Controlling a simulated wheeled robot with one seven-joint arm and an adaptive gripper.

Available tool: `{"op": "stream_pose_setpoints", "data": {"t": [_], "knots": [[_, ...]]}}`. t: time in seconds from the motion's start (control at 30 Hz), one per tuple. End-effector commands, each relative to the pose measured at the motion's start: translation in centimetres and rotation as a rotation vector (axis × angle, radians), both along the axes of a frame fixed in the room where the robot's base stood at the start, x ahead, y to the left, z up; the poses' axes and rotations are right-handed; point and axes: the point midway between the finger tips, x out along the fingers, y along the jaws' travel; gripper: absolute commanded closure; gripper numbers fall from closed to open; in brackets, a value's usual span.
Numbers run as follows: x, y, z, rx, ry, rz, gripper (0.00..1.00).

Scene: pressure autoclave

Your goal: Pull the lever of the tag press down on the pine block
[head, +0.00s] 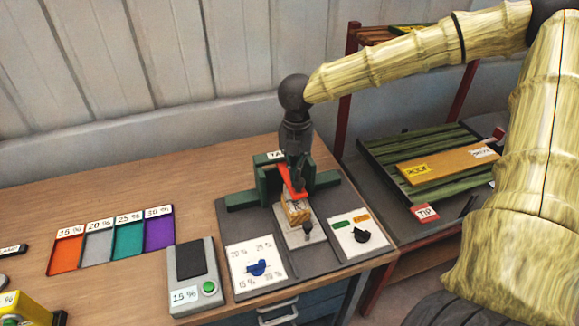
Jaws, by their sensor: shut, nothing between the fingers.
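The green tag press (243,199) stands at the right end of the wooden bench. Its red lever (289,181) slopes down toward the front, over the pine block (297,212). The pine block sits on a light plate under the press. My dark gripper (294,172) points down over the press, right at the lever. It is shut with nothing held between its fingers. I cannot tell whether it touches the lever. The gripper hides part of the press and its label.
In front of the press are a dial card with a blue knob (257,268), another with a black knob (361,235), and a grey device with a green button (209,288). Coloured trays (110,241) lie left. A tipping rack (380,160) stands right.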

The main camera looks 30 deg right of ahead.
Motion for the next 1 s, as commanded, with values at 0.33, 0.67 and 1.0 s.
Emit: {"op": "stream_pose_setpoints", "data": {"t": [0.33,0.67,1.0], "knots": [[0.0,0.0,2.4,0.0,0.0,0.001,1.0],[0.0,0.0,4.3,-0.001,0.001,0.0,1.0],[0.0,0.0,6.3,-0.001,0.001,0.0,1.0]]}}
